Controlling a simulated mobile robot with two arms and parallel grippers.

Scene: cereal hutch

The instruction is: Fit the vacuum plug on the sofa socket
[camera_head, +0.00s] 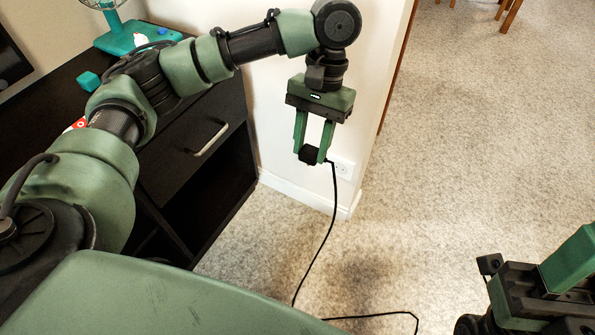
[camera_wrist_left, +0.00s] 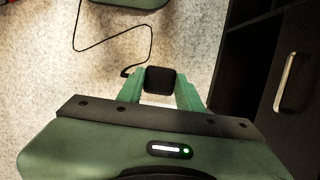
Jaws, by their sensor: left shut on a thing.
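My left gripper (camera_head: 313,155) is shut on the black vacuum plug (camera_head: 310,154), which sits between its fingertips. In the left wrist view the plug (camera_wrist_left: 160,81) shows as a dark block between the green fingers, with the cable leaving to the left. A white wall socket (camera_head: 343,168) is low on the wall's end, just right of and slightly below the plug in the head view. I cannot tell how far apart they are in depth. The black cable (camera_head: 333,215) hangs from the plug to the floor. Part of my right arm shows at lower right; its fingertips are not clear.
A dark cabinet (camera_head: 165,165) with a drawer handle (camera_head: 211,139) stands left of the wall. A teal fan (camera_head: 130,37) and small items are on it. The white wall (camera_head: 375,100) ends near the socket. Speckled floor (camera_head: 480,130) is open to the right; wooden legs show far off.

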